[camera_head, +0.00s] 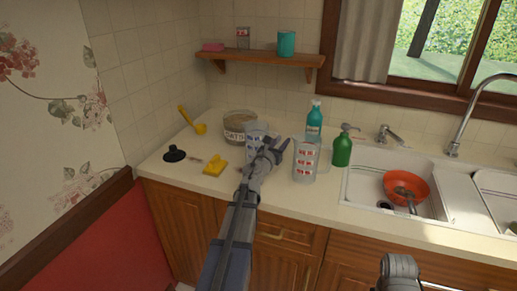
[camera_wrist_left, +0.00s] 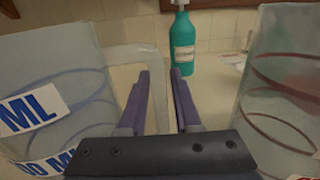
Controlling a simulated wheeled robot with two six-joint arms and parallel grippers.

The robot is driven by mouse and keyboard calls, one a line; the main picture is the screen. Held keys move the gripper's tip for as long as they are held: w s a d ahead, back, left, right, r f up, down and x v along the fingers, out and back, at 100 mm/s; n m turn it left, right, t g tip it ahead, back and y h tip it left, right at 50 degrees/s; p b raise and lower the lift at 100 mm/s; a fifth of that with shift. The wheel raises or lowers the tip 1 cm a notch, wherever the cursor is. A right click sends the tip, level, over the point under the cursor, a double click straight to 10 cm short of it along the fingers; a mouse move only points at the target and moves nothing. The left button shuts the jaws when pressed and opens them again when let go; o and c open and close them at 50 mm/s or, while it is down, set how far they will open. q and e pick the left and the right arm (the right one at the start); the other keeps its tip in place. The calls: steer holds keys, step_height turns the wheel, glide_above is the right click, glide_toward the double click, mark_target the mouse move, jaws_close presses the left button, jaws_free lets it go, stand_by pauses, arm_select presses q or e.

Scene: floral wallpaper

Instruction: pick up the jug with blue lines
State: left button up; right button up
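The clear jug with blue lines (camera_head: 255,132) stands upright on the counter, partly hidden by my left gripper. In the left wrist view this jug (camera_wrist_left: 62,75) fills the left side, with blue "ML" lettering. Its pale handle (camera_wrist_left: 158,85) shows between my fingers. My left gripper (camera_head: 278,146) is open at the handle side; I cannot tell whether the fingers touch it. The jug with red lines (camera_head: 305,160) stands just right of the gripper, and also shows in the left wrist view (camera_wrist_left: 283,70).
A teal bottle (camera_head: 314,122) and green soap bottle (camera_head: 342,150) stand behind and right.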

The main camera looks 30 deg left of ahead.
arm_select(q)
jaws_close()
steer(key=shift+r, duration=0.1)
stand_by(0.7)
